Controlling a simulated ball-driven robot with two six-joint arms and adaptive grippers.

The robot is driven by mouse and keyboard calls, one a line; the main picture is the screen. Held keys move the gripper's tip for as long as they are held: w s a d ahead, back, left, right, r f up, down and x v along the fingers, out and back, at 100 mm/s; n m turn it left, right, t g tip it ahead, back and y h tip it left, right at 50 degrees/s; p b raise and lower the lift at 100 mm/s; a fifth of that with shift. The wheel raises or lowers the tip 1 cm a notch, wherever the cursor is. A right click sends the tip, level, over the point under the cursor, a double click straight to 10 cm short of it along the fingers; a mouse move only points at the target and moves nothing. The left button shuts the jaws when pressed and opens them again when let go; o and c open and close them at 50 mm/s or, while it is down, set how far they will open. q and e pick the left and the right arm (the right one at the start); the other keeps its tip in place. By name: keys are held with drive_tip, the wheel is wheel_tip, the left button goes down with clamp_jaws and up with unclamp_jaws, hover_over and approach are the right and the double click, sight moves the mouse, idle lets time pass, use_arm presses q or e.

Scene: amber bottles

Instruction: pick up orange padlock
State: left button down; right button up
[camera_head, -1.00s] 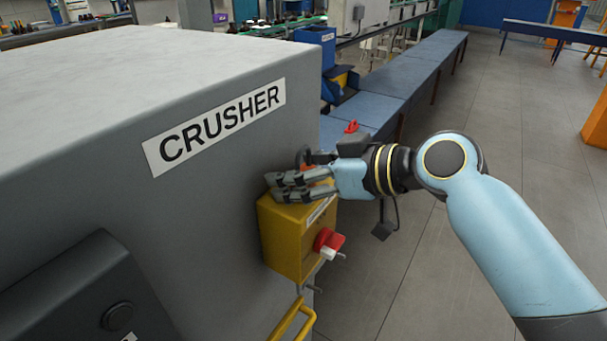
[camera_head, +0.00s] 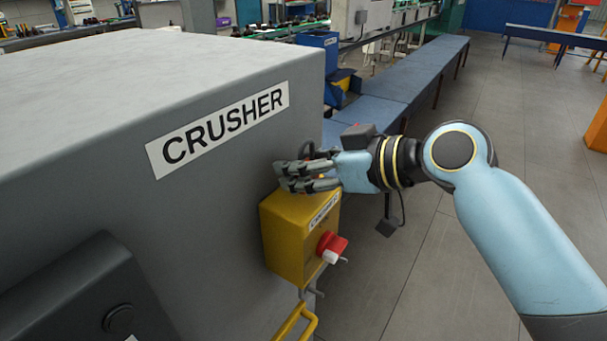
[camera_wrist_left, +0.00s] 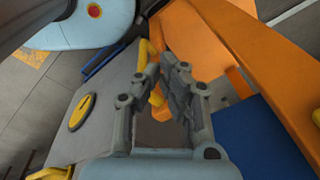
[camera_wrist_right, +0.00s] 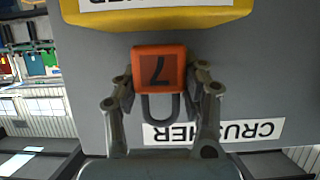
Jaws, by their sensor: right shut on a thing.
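The orange padlock (camera_wrist_right: 158,68) has a dark "7" on its face and a grey shackle (camera_wrist_right: 160,108). In the right wrist view it sits between both fingers of my right gripper (camera_wrist_right: 164,76), which is shut on its body. My left gripper (camera_wrist_left: 163,66) shows only in the left wrist view. Its fingers are a little apart with a gap between them, and I see nothing held.
The large grey crusher (camera_head: 120,110) fills the left side, with the yellow box on its side. A red knob (camera_head: 329,245) sticks out of the box, above a yellow handle (camera_head: 296,322).

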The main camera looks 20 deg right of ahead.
drive_tip(key=r, duration=0.2)
drive_tip(key=shift+s+d+r+b, duration=0.1)
drive_tip(key=shift+d+r+b, duration=0.2)
drive_tip(key=shift+r+b, duration=0.05)
drive_tip(key=s+d+r+b, duration=0.1)
drive_tip(key=s+d+r, duration=0.3)
drive_tip(key=d, duration=0.6)
drive_tip(key=shift+s+r, duration=0.35)
drive_tip(key=shift+r, duration=1.05)
